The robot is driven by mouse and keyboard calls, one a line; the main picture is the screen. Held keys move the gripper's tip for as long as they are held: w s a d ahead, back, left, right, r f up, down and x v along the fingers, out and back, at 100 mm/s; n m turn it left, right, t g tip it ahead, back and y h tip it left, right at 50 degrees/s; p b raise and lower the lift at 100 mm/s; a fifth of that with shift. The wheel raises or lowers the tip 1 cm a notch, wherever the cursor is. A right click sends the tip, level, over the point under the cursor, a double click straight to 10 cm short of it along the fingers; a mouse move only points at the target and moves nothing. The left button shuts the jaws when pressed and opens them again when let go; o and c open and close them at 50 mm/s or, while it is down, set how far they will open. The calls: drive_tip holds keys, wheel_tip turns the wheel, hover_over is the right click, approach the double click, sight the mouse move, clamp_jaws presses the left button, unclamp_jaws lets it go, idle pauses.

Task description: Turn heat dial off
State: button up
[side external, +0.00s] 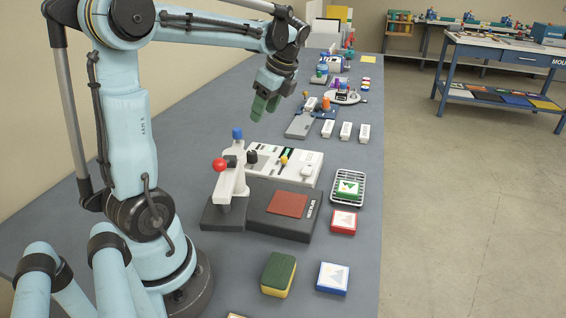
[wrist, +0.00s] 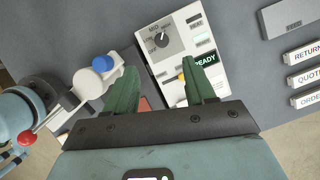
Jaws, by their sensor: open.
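The heat dial (wrist: 162,39) is a dark round knob on a white laminator panel (wrist: 213,88), with labels including OFF, LOW and MID around it. Its pointer setting is too small to tell for sure. In the side view a dark knob (side external: 252,157) stands at the left end of the white panel (side external: 312,160). My gripper (wrist: 161,64) has two green fingers, spread apart with nothing held between them. In the side view my gripper (side external: 265,106) hangs above and behind the panel, clear of the dial.
A press with a red ball lever (side external: 219,164) and a blue knob (side external: 237,133) stands close left of the panel. A dark base with a red-brown pad (side external: 288,204) lies in front. A wire tray (side external: 361,188) sits at right. White labelled blocks (side external: 345,131) lie farther back.

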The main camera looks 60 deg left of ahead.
sight(252, 152)
drive_tip(key=x, duration=1.4)
drive_tip(key=shift+w+d+f, duration=0.15)
drive_tip(key=shift+w+d, duration=0.2)
drive_tip(key=shift+d, duration=0.05)
drive_tip(key=shift+c, duration=0.4)
clamp_jaws()
